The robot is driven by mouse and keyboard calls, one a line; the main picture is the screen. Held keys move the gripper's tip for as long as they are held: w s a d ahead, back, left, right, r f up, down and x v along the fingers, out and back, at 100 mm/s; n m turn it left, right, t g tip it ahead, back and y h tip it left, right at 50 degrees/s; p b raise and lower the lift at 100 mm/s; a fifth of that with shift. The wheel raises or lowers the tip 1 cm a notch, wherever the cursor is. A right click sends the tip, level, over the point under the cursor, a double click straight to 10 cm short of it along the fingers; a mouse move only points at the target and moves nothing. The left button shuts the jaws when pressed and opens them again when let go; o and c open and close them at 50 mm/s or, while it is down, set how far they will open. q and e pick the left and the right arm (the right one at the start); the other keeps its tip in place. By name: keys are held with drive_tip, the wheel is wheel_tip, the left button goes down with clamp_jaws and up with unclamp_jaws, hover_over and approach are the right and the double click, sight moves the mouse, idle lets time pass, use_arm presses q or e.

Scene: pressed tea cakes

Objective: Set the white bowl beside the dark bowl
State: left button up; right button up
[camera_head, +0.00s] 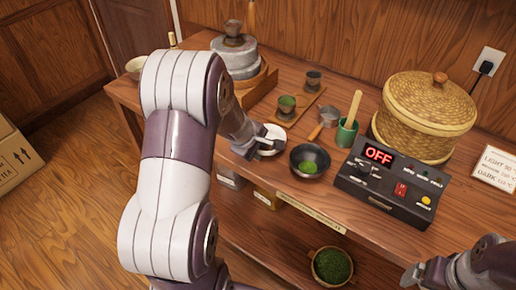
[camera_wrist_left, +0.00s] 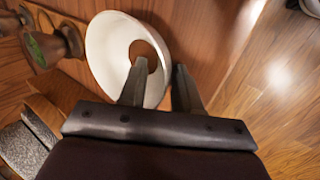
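The white bowl (camera_head: 273,133) stands near the counter's front edge, just left of the dark bowl (camera_head: 323,155), which holds green matter. My left gripper (camera_head: 268,147) is at the white bowl's near side and partly hides it. In the left wrist view, the white bowl (camera_wrist_left: 103,45) lies at the fingertips of the left gripper (camera_wrist_left: 160,82). One finger overlaps the bowl's inside, the other is outside the rim, with a gap between them. Whether either touches the bowl is unclear. My right gripper (camera_head: 414,274) is at the lower right, away from both bowls; its fingers are unclear.
A black control box (camera_head: 393,188) reading OFF stands right of the dark bowl. Behind are a green cup (camera_head: 346,134), a small pan (camera_head: 328,116), a board with small cups (camera_head: 300,106), and a woven basket (camera_head: 425,115). A stone mill (camera_head: 236,55) is at back left.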

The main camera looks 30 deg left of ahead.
use_arm(q)
drive_tip(key=shift+s+r, duration=0.1)
drive_tip(key=p+v, duration=0.5)
drive_tip(key=v, duration=0.7)
drive_tip(key=s+d+m+g+p, duration=0.1)
drive_tip(key=s+d+m+g, duration=0.1)
drive_tip(key=s+d+m, duration=0.3)
drive_tip(key=s+d+m+g+p, duration=0.1)
drive_tip(key=s+d+m+g, duration=0.1)
drive_tip(key=s+d+m, duration=0.3)
drive_tip(key=d+m, duration=0.3)
drive_tip(key=m, duration=0.4)
drive_tip(key=shift+f+g, duration=0.3)
drive_tip(key=shift+f, duration=0.1)
